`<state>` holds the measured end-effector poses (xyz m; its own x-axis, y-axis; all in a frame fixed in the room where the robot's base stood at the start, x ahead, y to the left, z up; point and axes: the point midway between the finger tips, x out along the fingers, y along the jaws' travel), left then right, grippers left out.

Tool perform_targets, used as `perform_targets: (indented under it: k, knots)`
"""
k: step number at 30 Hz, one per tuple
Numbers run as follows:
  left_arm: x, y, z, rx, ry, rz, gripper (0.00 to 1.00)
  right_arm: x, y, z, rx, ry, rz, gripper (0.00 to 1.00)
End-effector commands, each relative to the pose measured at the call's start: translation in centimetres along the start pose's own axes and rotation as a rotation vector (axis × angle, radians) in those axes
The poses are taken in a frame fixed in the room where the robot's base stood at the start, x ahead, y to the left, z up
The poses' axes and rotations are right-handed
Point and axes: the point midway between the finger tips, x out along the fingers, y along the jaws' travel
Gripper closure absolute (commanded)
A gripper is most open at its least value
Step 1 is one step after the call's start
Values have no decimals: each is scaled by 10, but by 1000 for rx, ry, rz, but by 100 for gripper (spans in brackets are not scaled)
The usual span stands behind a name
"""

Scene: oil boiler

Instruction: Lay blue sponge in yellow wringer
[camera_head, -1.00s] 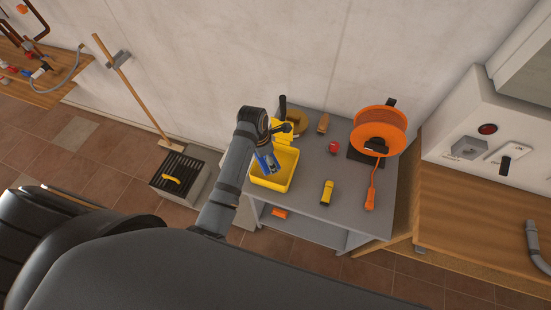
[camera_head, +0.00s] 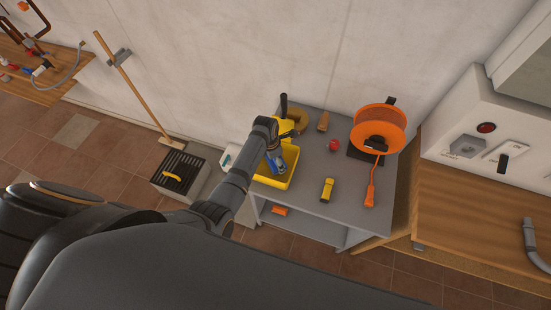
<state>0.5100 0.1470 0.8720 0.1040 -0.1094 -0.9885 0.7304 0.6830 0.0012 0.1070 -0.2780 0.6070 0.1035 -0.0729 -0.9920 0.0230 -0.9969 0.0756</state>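The yellow wringer (camera_head: 272,183) is an open, bucket-like tub at the left front of the grey table. My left gripper (camera_head: 278,168) points down over the wringer, its arm reaching in from the lower left. Something blue (camera_head: 277,160) shows at the gripper, inside the wringer's outline. It is too small to tell whether this is the blue sponge or part of the gripper, or whether the fingers are closed. The arm hides part of the wringer's left and back. My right gripper is not in view.
The grey table (camera_head: 310,190) also bears a yellow-and-black tool (camera_head: 327,189), a red ball-like thing (camera_head: 333,146) and an orange cable reel (camera_head: 379,126). A white-and-teal item (camera_head: 228,157) is left of my arm. A floor grate (camera_head: 180,172) lies further left.

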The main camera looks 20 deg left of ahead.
Motion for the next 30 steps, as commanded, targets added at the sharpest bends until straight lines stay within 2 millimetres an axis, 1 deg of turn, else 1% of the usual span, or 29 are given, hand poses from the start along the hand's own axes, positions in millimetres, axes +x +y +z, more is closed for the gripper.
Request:
perform_targets:
  k: [4,5,6,7,17,20,23,30]
  knots:
    - [4,0,-1,0,1,-1,36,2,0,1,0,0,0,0]
    - [3,0,-1,0,1,-1,8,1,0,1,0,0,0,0]
    - [3,0,-1,0,1,0,3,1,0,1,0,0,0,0]
    - [3,0,-1,0,1,0,0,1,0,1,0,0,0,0]
    - [2,0,-1,0,0,0,0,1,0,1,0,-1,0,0]
    - [-4,0,0,0,-1,1,0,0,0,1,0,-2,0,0]
    - [-21,1,1,0,-3,3,0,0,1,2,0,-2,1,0]
    - [-79,1,1,0,-4,4,0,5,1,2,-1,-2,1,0]
